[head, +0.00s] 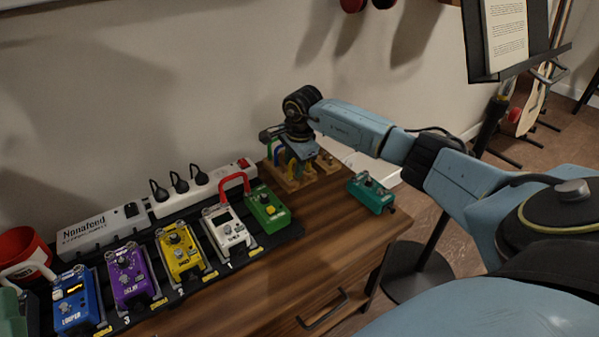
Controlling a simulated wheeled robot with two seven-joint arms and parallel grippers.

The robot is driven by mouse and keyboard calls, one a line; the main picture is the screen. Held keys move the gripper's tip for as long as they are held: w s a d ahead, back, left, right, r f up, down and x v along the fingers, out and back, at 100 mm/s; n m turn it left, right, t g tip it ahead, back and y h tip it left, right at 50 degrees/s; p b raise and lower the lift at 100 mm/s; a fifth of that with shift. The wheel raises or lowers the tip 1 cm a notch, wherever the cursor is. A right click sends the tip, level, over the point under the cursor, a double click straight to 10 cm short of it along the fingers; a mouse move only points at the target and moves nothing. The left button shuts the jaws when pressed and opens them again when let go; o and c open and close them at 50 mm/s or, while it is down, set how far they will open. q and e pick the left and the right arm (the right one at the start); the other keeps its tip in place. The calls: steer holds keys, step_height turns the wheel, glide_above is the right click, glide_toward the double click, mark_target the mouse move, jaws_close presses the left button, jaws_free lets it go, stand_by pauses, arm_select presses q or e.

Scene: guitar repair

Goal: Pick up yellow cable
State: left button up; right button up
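The yellow cable (292,167) shows as a small bit of yellow at a wooden rack (303,181) on the far right part of the wooden table. My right gripper (287,157) reaches down over this rack from the right, right at the cables. The gripper and wrist hide much of the yellow cable, and I cannot tell whether the fingers are around it or beside it. A green cable and a blue cable (277,152) show just left of the gripper. My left gripper is not in view.
A white power strip (205,187) lies behind. A teal pedal (370,193) sits right of the rack. Bare table (325,235) lies in front. A music stand (489,125) stands at right.

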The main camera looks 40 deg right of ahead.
steer(key=shift+f, duration=0.15)
jaws_close()
stand_by(0.4)
